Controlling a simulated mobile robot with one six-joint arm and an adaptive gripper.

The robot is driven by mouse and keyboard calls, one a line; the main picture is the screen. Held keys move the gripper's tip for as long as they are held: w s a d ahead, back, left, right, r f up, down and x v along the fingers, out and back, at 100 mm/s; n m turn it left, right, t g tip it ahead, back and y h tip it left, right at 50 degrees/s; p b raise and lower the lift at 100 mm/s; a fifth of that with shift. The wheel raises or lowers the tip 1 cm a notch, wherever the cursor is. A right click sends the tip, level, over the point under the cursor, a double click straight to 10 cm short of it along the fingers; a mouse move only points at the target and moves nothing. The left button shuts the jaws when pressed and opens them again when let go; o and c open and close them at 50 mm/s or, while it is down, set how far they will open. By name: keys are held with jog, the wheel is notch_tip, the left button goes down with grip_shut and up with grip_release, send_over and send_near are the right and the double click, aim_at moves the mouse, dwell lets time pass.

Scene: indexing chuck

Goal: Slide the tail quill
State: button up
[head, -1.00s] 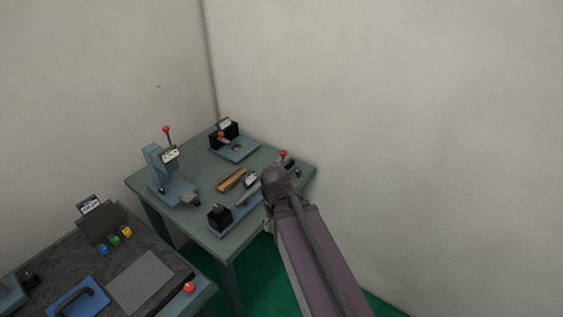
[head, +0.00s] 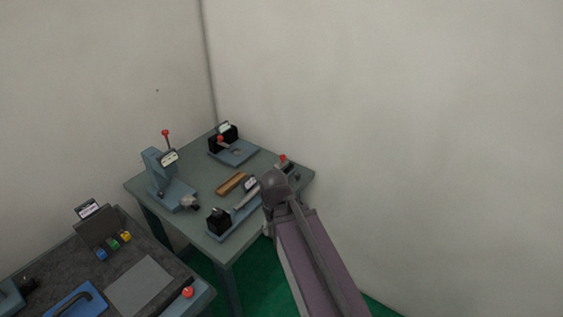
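A blue-grey fixture with a black block (head: 219,221) at its near end lies along the front right of the green-grey table (head: 207,172). A grey bar and a small label plate (head: 250,184) sit on it. A red knob (head: 283,158) shows at its far end, beyond my arm. Which part is the tail quill I cannot tell. My purple-grey arm comes in from the bottom right and its dark rounded joint covers part of the fixture. My gripper is hidden behind the arm.
A blue press-like fixture with a red-knobbed lever (head: 166,133) stands at the left. Another fixture (head: 234,151) with a black block is at the back, and a wooden block (head: 231,184) lies mid-table. A dark bench (head: 140,283) holds several small items. Walls close in behind and right.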

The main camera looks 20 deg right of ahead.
notch_tip(320, 180, down, 2)
jog(key=shift+f+b, duration=0.15)
jog(key=shift+b, duration=0.75)
jog(key=shift+c, duration=0.6)
